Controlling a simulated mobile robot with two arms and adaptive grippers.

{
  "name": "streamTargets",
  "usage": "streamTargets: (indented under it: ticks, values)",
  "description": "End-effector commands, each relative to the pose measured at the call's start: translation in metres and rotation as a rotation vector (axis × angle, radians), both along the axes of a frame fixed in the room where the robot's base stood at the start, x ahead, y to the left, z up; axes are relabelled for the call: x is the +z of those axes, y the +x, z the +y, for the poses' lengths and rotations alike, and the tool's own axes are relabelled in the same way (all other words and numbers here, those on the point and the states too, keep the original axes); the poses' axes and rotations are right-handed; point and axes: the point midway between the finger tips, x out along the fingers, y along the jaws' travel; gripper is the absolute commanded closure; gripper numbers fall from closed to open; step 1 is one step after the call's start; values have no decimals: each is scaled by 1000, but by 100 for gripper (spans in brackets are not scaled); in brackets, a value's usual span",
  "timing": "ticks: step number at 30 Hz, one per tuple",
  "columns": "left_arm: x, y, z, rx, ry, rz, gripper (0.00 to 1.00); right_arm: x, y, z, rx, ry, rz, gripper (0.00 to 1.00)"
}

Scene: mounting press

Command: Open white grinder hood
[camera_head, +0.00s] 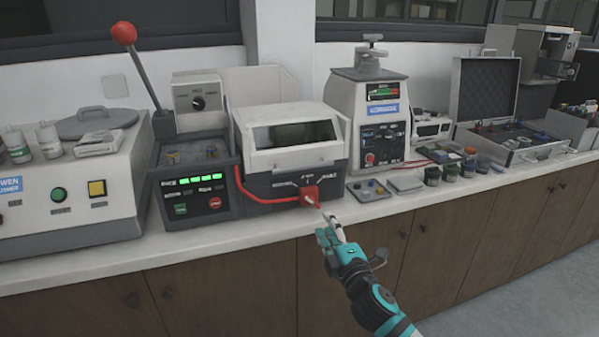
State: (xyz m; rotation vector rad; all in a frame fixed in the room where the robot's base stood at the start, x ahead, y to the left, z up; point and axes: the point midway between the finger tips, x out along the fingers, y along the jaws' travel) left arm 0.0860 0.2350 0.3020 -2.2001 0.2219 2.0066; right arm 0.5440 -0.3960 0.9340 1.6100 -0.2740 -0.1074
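The white grinder hood (262,155) is down over a grey machine base (270,185) on the counter. It has a dark window (293,135) in its sloped face and a lip along its front edge. My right gripper (331,218) is in front of the counter edge, below and to the right of the hood. Its fingers point up and left towards a red block (309,194) on the machine's front, apart from the hood. Its finger spacing is too small to tell. My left gripper is not in view.
A red-knobbed lever (124,34) rises from the press (198,180) left of the grinder. A red hose (255,197) runs along the grinder's front. A white machine (368,105) stands close on the right. The counter's front strip (150,250) is clear.

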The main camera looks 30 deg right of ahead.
Motion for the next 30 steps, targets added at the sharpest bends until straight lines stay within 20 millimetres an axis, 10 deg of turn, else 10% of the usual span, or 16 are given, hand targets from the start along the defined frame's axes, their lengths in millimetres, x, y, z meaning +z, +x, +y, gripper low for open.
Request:
streamTargets:
  ticks: [8, 30]
  values:
    - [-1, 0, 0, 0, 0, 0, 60, 51, 2, 3, -1, -89, -83, 64]
    - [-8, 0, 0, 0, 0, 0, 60, 77, 141, -30, 0, -84, -82, 64]
